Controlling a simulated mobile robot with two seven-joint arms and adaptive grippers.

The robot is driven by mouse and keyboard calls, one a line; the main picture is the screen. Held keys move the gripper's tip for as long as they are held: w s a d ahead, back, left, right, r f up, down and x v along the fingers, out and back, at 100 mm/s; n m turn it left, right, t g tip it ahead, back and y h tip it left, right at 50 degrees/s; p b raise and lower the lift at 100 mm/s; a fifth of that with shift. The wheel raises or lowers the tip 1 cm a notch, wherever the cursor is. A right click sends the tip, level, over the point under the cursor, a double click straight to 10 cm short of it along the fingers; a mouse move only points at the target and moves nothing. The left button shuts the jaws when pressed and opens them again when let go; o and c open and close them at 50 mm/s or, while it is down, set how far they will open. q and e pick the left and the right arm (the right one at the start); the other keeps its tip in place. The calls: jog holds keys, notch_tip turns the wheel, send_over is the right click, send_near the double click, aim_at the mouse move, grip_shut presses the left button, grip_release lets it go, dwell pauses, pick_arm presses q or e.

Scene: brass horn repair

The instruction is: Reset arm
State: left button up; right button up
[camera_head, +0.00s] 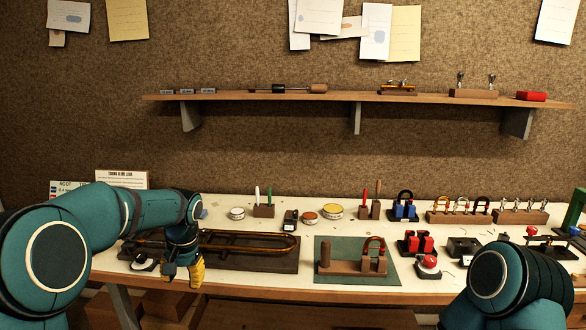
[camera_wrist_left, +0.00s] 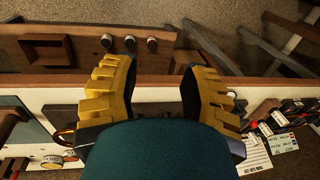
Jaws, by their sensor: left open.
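My left arm comes in from the left in the head view, bent over the bench. Its gripper (camera_head: 187,274) points down at the bench's front edge, by the left part of the dark mat (camera_head: 280,262) that carries a long brass slide tube (camera_head: 245,249). In the left wrist view the two yellow ribbed fingers (camera_wrist_left: 159,85) stand wide apart with nothing between them. Below them are the bench's front edge and a lower shelf. My right arm (camera_head: 508,285) shows only as a teal link at the lower right; its gripper is out of view.
The bench (camera_head: 220,210) holds a green mat (camera_head: 390,272) with a wooden fixture (camera_head: 352,262), several small tins, tool holders and horn-part racks. A round red-topped button (camera_head: 429,262) stands near the front right. A wall shelf (camera_head: 350,97) runs above. Wooden boxes (camera_head: 165,304) sit below the bench.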

pick_arm(q)
jog(key=s+d+f+h, duration=0.2)
jog(key=d+f, duration=0.2)
jog(key=f, duration=0.5)
jog(key=s+d+f+h, duration=0.1)
jog(key=s+d+f, duration=0.25)
jog(key=f, duration=0.45)
jog(key=s+d+f+n+h, duration=0.1)
jog(key=s+d+f, duration=0.1)
jog(key=s+f, duration=0.2)
jog(key=s+d+f+n+h, duration=0.1)
jog(key=s+d+f, duration=0.2)
jog(key=s, duration=0.6)
jog(key=s+d+f+t, duration=0.1)
jog(key=s+d+f, duration=0.2)
jog(key=s+f, duration=0.2)
jog(key=shift+s+d+n+h, duration=0.25)
jog(key=shift+s+n+h, duration=0.15)
jog(key=shift+s, duration=0.4)
